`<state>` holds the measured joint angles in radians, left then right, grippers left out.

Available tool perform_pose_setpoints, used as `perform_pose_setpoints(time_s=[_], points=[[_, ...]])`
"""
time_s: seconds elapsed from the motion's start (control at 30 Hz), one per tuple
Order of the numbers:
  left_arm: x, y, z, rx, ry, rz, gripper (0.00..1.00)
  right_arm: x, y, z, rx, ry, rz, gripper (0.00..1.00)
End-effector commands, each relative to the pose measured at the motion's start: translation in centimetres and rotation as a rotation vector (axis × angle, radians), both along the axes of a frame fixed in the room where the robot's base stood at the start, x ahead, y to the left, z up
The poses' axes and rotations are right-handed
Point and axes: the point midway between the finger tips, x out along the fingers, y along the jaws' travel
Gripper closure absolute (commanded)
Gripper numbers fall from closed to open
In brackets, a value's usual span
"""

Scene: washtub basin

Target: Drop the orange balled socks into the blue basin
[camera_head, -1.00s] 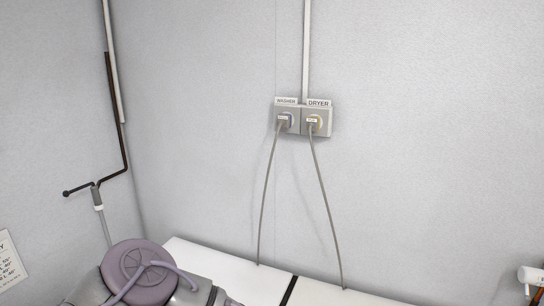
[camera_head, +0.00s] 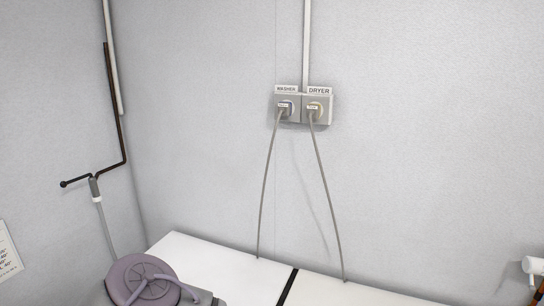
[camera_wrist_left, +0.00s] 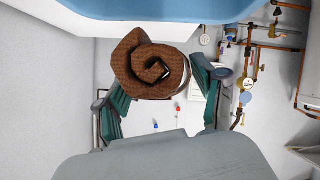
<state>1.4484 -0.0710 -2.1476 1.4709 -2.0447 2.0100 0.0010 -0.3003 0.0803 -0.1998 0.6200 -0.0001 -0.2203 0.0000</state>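The balled socks (camera_wrist_left: 138,72), a brownish-orange rolled spiral, show in the left wrist view. The blue basin (camera_wrist_left: 170,9) shows only as a blue strip along the top edge of the left wrist view, apart from the socks. Most of the basin is out of the picture. In the head view neither the socks, the basin nor a gripper shows. My right gripper is in neither view.
White machine tops (camera_head: 215,262) meet the grey wall, with a dark gap between them. Two cords (camera_head: 268,190) run up to the washer and dryer outlets (camera_head: 302,108). Pipes and valves (camera_wrist_left: 255,70) line the right of the left wrist view.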

Motion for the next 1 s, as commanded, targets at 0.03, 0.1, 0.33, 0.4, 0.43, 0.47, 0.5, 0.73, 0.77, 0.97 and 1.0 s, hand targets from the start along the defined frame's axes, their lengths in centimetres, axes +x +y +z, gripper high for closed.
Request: perform_pose_setpoints(time_s=[0.03,0.1,0.33,0.4,0.43,0.47,0.5,0.73,0.77,0.97,1.0], points=[[0.0,0.0,0.0,0.000,0.000,0.000,0.21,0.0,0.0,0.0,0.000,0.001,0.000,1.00],[0.0,0.0,0.0,0.000,0.000,0.000,0.10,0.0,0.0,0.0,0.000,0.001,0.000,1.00],[0.0,0.0,0.0,0.000,0.000,0.000,0.02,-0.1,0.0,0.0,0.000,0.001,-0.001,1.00],[0.0,0.0,0.0,0.000,0.000,0.000,0.02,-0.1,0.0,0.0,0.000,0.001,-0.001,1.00],[0.0,0.0,0.0,0.000,0.000,0.000,0.02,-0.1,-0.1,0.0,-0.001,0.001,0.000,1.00],[0.0,0.0,0.0,0.000,0.000,0.000,0.02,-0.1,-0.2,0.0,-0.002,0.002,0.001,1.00],[0.0,-0.1,0.1,0.000,-0.001,-0.001,0.02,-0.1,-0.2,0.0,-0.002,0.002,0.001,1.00],[-1.1,-2.7,1.6,0.000,-0.004,-0.006,0.02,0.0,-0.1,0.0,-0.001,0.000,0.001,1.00],[-1.3,-3.2,1.9,0.000,-0.004,-0.005,0.02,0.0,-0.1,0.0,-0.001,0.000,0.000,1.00],[-2.9,-6.6,3.9,0.000,-0.005,-0.004,0.02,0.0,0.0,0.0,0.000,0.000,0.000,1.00],[-3.2,-7.2,4.3,0.000,-0.005,-0.004,0.02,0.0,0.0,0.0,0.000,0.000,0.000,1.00]])
